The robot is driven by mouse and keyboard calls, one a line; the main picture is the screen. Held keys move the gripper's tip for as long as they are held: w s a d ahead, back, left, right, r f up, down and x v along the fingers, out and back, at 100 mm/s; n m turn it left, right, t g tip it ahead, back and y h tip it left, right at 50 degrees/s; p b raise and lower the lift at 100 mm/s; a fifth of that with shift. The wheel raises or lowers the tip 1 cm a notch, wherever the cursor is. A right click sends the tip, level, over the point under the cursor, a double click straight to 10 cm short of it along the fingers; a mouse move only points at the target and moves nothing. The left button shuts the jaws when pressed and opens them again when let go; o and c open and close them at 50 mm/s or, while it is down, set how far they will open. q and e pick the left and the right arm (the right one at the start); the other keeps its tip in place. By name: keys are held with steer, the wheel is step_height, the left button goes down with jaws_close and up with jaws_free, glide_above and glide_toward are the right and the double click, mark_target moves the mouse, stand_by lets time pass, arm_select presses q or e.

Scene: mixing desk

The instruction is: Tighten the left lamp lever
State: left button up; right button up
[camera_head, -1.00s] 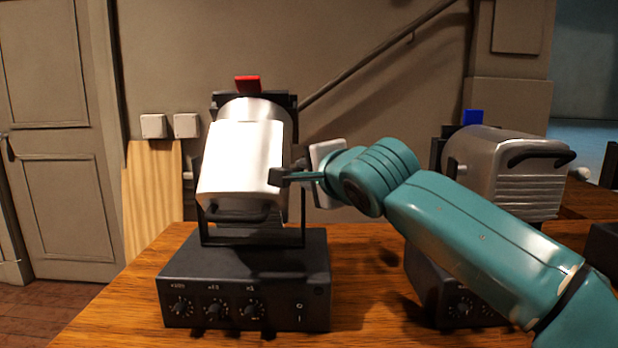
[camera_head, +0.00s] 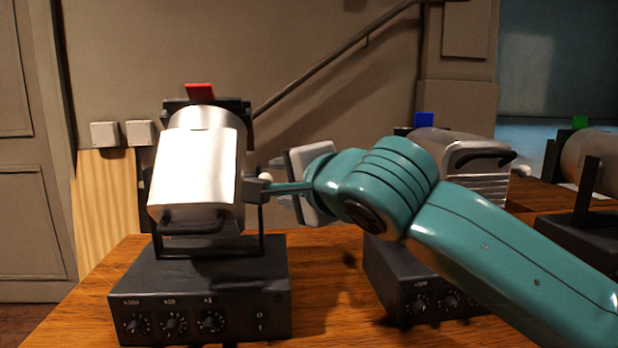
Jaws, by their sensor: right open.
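The left lamp (camera_head: 193,185) has a bright silver-white head with a red tab (camera_head: 200,91) on top. It sits in a black yoke (camera_head: 262,230) on a black box (camera_head: 200,300) with dials. A small pale knob (camera_head: 265,177), which looks like the end of its lever, shows at the yoke's right side. My right gripper (camera_head: 257,189) reaches in from the right and is open. Its dark fingertip overlaps the yoke beside the knob; I cannot tell whether they touch. The rest of the lever is hidden behind the finger. My left gripper is not in view.
A second lamp (camera_head: 460,150) with a blue tab stands behind my right arm, and a third (camera_head: 600,160) with a green tab is at the right edge. The wooden desk (camera_head: 325,295) is bare between the first two boxes.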

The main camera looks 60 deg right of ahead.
steer(key=p+v, duration=0.3)
steer(key=v, duration=0.4)
steer(key=shift+s, duration=0.2)
steer(key=shift+a, duration=0.1)
stand_by(0.3)
